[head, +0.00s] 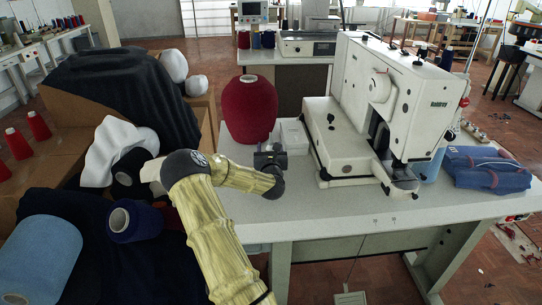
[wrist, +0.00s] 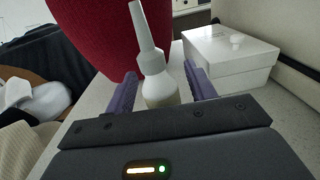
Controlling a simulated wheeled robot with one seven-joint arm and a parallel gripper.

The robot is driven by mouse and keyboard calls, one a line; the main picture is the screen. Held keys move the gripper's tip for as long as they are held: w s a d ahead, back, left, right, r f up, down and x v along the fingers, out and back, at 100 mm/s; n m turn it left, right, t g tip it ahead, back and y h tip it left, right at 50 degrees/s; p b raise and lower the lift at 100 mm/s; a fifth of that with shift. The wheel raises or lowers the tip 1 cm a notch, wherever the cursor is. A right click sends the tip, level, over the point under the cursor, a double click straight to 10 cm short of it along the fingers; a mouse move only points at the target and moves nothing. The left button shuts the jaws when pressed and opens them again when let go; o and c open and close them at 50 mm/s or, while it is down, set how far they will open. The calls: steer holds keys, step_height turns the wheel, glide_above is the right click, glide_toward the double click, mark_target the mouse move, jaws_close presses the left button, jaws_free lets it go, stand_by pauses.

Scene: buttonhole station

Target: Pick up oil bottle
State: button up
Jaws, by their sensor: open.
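The oil bottle (wrist: 154,78) shows in the wrist view, upright, with a white conical nozzle and a pale body. It stands between the two purple fingers of my gripper (wrist: 159,88), which are apart on either side of it. The lower part of the bottle is hidden behind the gripper's dark body. In the head view my gripper (head: 270,158) is over the white table beside the big red yarn cone, and the bottle cannot be made out there.
The red yarn cone (head: 249,108) stands right behind the bottle. A white box (head: 293,135) is close on the right, and the buttonhole machine (head: 385,110) stands beyond it. Blue folded cloth (head: 487,168) lies at the right end. The table's front strip (head: 350,212) is clear.

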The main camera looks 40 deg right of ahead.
steer(key=shift+s, duration=0.1)
steer(key=c, duration=1.1)
steer(key=shift+c, duration=0.2)
steer(key=shift+r, duration=0.15)
step_height(320, 180, up, 10)
steer(key=p, duration=0.1)
